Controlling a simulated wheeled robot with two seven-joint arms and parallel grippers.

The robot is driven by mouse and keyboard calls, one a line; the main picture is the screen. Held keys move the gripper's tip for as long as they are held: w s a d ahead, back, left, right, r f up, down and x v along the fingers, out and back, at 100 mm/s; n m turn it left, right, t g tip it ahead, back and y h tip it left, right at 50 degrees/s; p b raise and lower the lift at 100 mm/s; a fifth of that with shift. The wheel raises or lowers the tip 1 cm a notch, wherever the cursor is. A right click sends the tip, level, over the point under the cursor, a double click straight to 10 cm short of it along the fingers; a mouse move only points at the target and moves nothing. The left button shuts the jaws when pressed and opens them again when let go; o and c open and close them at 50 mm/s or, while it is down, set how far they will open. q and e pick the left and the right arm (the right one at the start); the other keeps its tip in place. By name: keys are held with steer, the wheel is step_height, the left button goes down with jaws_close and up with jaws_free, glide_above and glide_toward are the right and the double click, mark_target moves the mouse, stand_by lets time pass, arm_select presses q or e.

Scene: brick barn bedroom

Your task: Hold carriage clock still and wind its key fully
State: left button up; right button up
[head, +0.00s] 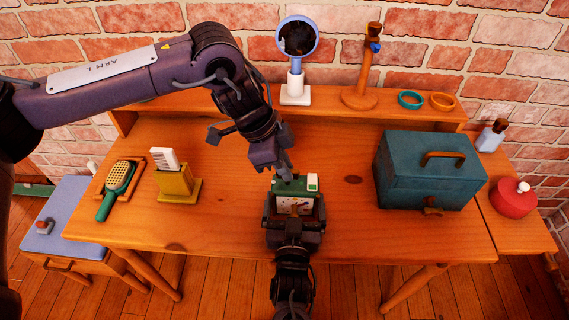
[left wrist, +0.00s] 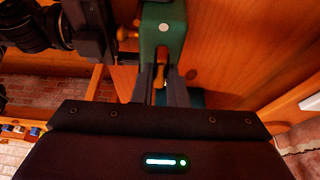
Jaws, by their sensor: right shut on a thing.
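The carriage clock (head: 312,184) is a small green case with a pale front, upright near the front middle of the wooden desk. My right gripper (head: 294,222) is shut on the clock from the front, its jaws at the clock's two sides. My left gripper (head: 284,172) is just behind the clock, reaching down from above. In the left wrist view the green clock (left wrist: 163,30) fills the top middle. The brass key (left wrist: 159,76) sticks out from it, between the two fingers of my left gripper (left wrist: 161,88), which look apart. The key is hidden in the head view.
On the desk (head: 225,225), a teal box (head: 420,170) stands right, a yellow card holder (head: 175,183) and green brush (head: 115,185) left. A round mirror (head: 297,37), wooden stand (head: 360,97) and two rings (head: 410,99) are on the back shelf. Desk beside the clock is clear.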

arm_select(q)
jaws_close()
steer(key=m+g, duration=0.1)
steer(key=m, duration=0.2)
steer(key=shift+w, duration=0.15)
steer(key=m, duration=0.2)
steer(key=m+g, duration=0.1)
steer(key=m, duration=0.1)
steer(key=shift+w+d+r+g+y, duration=0.1)
steer(key=shift+g+y, duration=0.2)
steer(key=shift+y, duration=0.1)
steer(key=m+y, duration=0.1)
steer(key=m, duration=0.2)
steer(key=m+g+y, duration=0.1)
steer(key=m, duration=0.2)
steer(key=shift+d+m+g, duration=0.15)
steer(key=shift+m+g, duration=0.15)
steer(key=shift+m, duration=0.1)
steer(key=m+y, duration=0.2)
steer(key=m, duration=0.3)
steer(key=shift+d, duration=0.15)
steer(key=m+y, duration=0.1)
steer(key=m, duration=0.2)
steer(key=m+y, duration=0.1)
steer(key=m, duration=0.2)
steer(key=shift+d, duration=0.1)
